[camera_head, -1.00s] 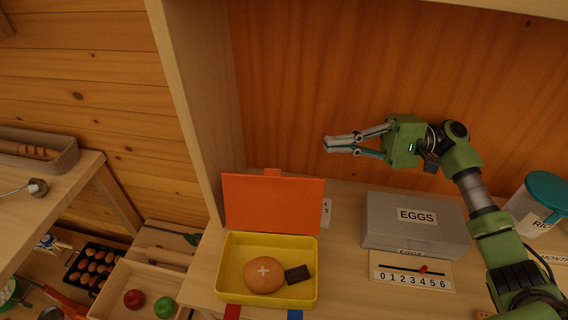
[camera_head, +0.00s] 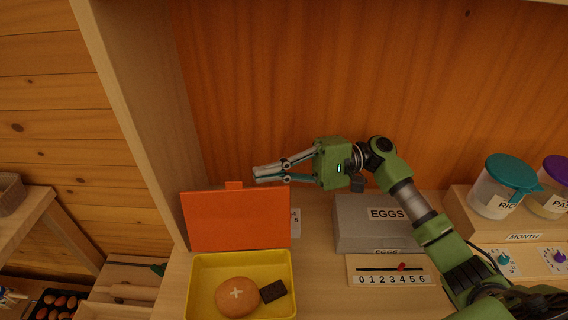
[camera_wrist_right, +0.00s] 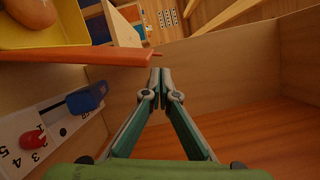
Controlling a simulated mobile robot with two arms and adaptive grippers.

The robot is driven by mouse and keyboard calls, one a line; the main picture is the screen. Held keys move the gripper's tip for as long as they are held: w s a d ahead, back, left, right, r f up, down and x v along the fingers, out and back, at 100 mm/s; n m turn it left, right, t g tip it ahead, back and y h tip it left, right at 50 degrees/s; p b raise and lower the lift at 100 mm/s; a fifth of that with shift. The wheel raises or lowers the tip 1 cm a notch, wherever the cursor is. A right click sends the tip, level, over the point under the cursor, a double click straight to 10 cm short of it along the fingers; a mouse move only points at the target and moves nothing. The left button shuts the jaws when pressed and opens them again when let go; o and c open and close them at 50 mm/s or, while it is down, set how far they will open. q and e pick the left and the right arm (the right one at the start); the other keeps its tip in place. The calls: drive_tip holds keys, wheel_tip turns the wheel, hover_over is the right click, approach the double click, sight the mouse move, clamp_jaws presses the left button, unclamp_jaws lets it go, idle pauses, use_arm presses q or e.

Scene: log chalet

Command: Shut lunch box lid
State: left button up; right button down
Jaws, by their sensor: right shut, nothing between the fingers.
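The lunch box (camera_head: 193,290) is a yellow tray on the shelf board. Its orange lid (camera_head: 236,220) stands open, upright along the back edge, with a small tab on top. A round bun with a pale cross (camera_head: 237,296) and a dark brown block (camera_head: 273,291) lie inside. My right gripper (camera_head: 256,174) is shut and empty, close to the lid's top edge at its right half, seemingly behind it. In the right wrist view the lid (camera_wrist_right: 85,55) shows edge-on, just beyond the fingertips (camera_wrist_right: 160,75). My left gripper is not in view.
A grey EGGS box (camera_head: 375,232) and a 0–6 slider board (camera_head: 390,271) stand right of the lunch box. Jars (camera_head: 500,188) stand farther right. A wooden side panel (camera_head: 130,130) rises at the left.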

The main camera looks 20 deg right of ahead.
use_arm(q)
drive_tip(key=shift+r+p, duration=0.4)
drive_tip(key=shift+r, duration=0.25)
use_arm(e)
drive_tip(key=a, duration=0.4)
drive_tip(key=shift+w+r, duration=0.1)
drive_tip(key=shift+r, duration=0.05)
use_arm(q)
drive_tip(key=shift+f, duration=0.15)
use_arm(e)
drive_tip(key=shift+d, duration=0.1)
